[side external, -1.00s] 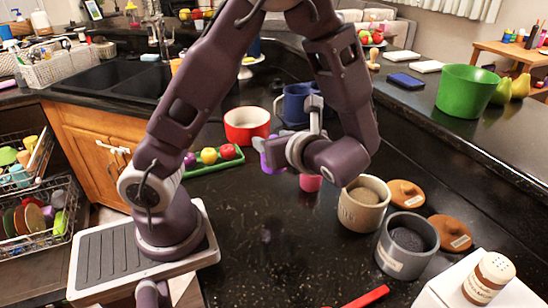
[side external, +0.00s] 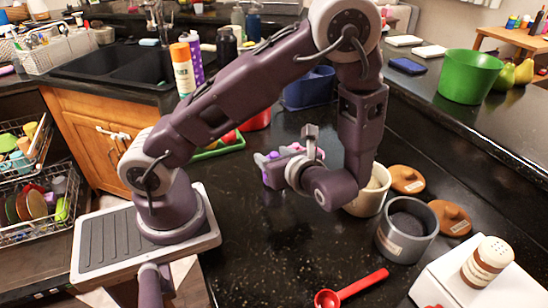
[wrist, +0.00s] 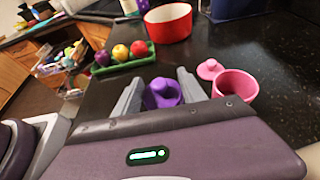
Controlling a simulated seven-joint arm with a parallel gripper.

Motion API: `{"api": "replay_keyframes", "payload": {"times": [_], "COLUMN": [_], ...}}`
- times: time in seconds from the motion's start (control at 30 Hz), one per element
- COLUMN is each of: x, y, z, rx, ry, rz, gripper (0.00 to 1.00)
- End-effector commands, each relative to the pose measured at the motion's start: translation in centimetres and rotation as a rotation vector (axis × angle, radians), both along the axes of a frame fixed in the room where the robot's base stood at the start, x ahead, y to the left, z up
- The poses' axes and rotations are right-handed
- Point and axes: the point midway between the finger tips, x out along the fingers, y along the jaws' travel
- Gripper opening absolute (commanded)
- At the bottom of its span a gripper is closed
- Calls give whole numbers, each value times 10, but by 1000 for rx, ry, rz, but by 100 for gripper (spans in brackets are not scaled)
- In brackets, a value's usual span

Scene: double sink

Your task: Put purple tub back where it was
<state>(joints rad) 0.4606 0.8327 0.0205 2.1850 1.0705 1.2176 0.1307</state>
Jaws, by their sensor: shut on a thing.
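The purple tub (wrist: 162,94) is between the two grey fingers of my gripper (wrist: 159,84) in the wrist view. My gripper is shut on it. In the side view only part of the purple tub (side external: 265,157) shows beside my gripper (side external: 274,168), low over the dark counter. I cannot tell whether it touches the counter. A pink tub (wrist: 236,86) stands open to the right of my gripper in the wrist view, with a pink lid (wrist: 210,69) just behind it.
A green tray (wrist: 122,66) of fruit and a red pot (wrist: 168,24) stand beyond my gripper. A beige canister (side external: 366,203), a grey canister (side external: 404,262), brown lids (side external: 450,219) and a red spoon (side external: 355,290) are to the right.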

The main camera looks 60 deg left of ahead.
Motion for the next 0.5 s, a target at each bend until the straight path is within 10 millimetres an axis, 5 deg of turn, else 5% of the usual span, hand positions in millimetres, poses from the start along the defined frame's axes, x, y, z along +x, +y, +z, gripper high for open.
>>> {"api": "replay_keyframes", "payload": {"times": [0.37, 0.4, 0.5], "x": [0, 0, 0], "y": [0, 0, 0], "z": [-7, -8, -8], "rx": [1, 0, 0], "ry": [-1, -1, -2], "rz": [-1, -1, 0], "gripper": [0, 51, 70]}}
